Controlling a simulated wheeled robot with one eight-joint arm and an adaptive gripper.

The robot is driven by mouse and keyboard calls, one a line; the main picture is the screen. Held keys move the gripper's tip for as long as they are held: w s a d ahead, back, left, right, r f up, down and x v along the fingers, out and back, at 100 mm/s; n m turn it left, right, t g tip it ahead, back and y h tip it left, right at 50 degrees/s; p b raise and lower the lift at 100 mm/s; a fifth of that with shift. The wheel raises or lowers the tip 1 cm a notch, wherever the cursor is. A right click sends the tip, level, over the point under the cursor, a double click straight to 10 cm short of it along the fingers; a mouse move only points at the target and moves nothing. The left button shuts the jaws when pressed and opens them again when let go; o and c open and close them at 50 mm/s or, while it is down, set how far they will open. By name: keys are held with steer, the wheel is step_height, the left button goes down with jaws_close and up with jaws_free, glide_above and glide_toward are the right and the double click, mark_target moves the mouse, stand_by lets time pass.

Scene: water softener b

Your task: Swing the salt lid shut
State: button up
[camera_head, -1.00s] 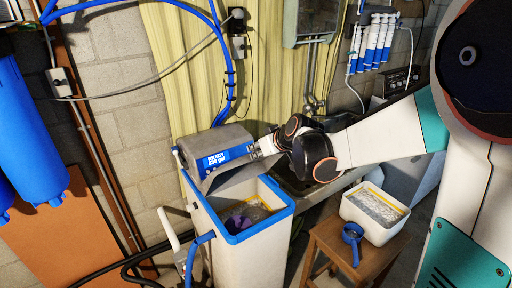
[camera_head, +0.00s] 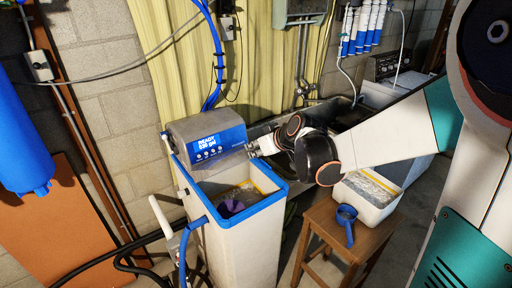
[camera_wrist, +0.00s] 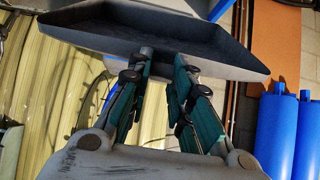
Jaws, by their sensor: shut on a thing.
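The exact finger contact is hard to see.
A wooden stool (camera_head: 325,222) at the right holds a white bin (camera_head: 372,212) and a blue scoop (camera_head: 346,218). A pale pipe and blue hose (camera_head: 186,240) run along the tank's left. A dark sink or trough stands behind my arm. Blue cylinders (camera_head: 25,150) hang at far left.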

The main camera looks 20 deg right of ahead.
steer(key=shift+s+d+f+b, duration=0.2)
steer(key=shift+s+f+b, duration=0.45)
steer(key=shift+f+b, duration=0.5)
steer(key=shift+s+d+f+b, duration=0.2)
steer(key=shift+s+f+b, duration=0.55)
steer(key=shift+f, duration=0.7)
steer(key=shift+s+d+f+b, duration=0.2)
steer(key=shift+s+f+b, duration=0.3)
steer(key=shift+f+b, duration=0.7)
steer(key=shift+f, duration=0.25)
steer(key=shift+s+d+f+b, duration=0.1)
steer(key=shift+s+f+b, duration=0.15)
steer(key=shift+f+b, duration=1.05)
steer(key=shift+s+d+f+b, duration=0.1)
steer(key=shift+s+f+b, duration=0.15)
steer(key=shift+f+b, duration=1)
steer(key=shift+s+f+b, duration=0.25)
steer(key=shift+f+b, duration=0.65)
steer(key=shift+f, duration=0.8)
step_height(320, 180, down, 5)
steer(key=b, duration=0.4)
steer(key=shift+w+r, duration=0.15)
steer(key=shift+r, duration=0.05)
steer(key=o, duration=0.9)
steer(key=shift+r, duration=0.2)
steer(key=shift+o, duration=0.2)
steer(key=shift+r, duration=0.1)
